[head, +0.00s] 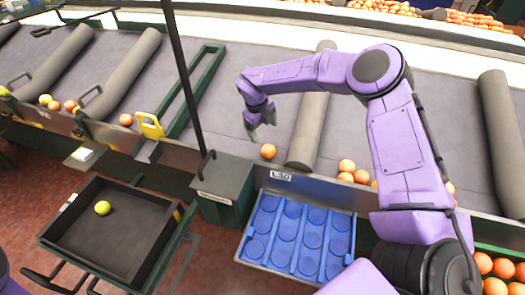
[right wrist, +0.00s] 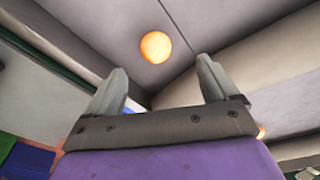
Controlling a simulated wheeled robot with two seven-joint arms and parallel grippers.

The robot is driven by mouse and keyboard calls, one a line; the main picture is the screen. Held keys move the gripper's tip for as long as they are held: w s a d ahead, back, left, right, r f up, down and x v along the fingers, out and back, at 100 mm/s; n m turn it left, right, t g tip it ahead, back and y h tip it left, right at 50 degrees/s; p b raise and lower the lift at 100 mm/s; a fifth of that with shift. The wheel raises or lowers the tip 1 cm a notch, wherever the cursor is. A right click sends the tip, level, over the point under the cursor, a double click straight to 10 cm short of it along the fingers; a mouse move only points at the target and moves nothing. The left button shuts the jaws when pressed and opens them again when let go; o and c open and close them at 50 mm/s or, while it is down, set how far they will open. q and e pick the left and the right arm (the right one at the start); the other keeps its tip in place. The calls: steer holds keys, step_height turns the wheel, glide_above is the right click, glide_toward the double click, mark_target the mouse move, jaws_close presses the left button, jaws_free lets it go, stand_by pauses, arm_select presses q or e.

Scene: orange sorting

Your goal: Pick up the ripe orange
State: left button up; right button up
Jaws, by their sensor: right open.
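A ripe orange (head: 267,151) lies on the grey conveyor surface near its front edge, left of a grey roller bar. My right gripper (head: 262,122) is above and just behind it in the head view, fingers pointing down. In the right wrist view the orange (right wrist: 156,46) shows beyond the two open fingertips, roughly between them and a little left of centre. The right gripper (right wrist: 166,72) is open and empty, and apart from the orange. My left gripper is not in view.
Several oranges (head: 347,166) lie right of the roller bar (head: 310,120). A blue tray (head: 262,250) with round recesses sits in front. A black crate (head: 70,237) at left holds a yellow-green fruit (head: 102,208). A dark upright pole (head: 183,75) stands left of my right gripper.

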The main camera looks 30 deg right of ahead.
mark_target(267, 147)
steer(key=p+x, duration=0.1)
steer(key=x, duration=0.2)
steer(key=s+p+x, duration=0.1)
steer(key=x, duration=0.2)
steer(key=p+x, duration=0.1)
steer(key=x, duration=0.2)
steer(key=shift+s+a+f+p, duration=0.15)
steer(key=shift+a+f+p, duration=0.1)
steer(key=shift+f+p, duration=0.2)
steer(key=shift+f, duration=0.3)
steer(key=c, duration=1.2)
